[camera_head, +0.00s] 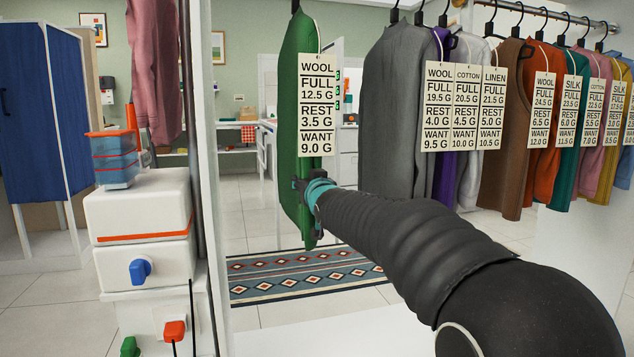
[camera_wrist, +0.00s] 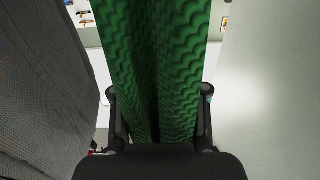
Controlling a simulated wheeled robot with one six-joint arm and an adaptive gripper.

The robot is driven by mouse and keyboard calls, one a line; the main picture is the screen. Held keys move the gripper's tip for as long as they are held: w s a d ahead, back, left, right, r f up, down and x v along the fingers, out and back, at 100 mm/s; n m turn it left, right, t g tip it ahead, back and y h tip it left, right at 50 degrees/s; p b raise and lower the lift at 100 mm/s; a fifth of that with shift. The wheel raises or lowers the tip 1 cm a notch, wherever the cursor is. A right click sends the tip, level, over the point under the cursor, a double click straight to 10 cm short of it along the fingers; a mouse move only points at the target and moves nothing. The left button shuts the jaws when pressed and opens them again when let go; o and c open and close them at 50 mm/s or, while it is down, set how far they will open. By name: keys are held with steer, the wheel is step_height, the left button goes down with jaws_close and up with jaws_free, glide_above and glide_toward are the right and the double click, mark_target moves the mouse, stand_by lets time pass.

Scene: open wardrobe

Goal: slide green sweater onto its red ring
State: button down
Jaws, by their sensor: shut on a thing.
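The green sweater (camera_head: 292,110) hangs from a dark hook, seen edge-on, left of the grey garment in the head view. Its tag (camera_head: 319,105) reads wool, full 12.5 G, rest 3.5 G, want 9.0 G. My gripper (camera_head: 306,187) is at the sweater's lower half and is shut on it. In the wrist view the green sweater (camera_wrist: 155,65) fills the middle, between the two fingers of my gripper (camera_wrist: 160,120). No red ring can be made out in either view, and the rail above the green sweater is out of frame.
A grey garment (camera_head: 405,110) hangs just right of the sweater and also shows in the wrist view (camera_wrist: 45,90). Several tagged garments hang farther right along the rail (camera_head: 545,12). A white upright (camera_head: 201,130) stands to the left. A patterned rug (camera_head: 300,278) lies behind.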

steer(key=shift+s+a+r, duration=0.1)
steer(key=shift+s+a, duration=0.15)
steer(key=shift+a, duration=0.45)
steer(key=shift+s+a, duration=0.25)
steer(key=shift+a, duration=0.45)
steer(key=c, duration=0.5)
jaws_free()
steer(key=shift+d, duration=0.1)
steer(key=v, duration=1.2)
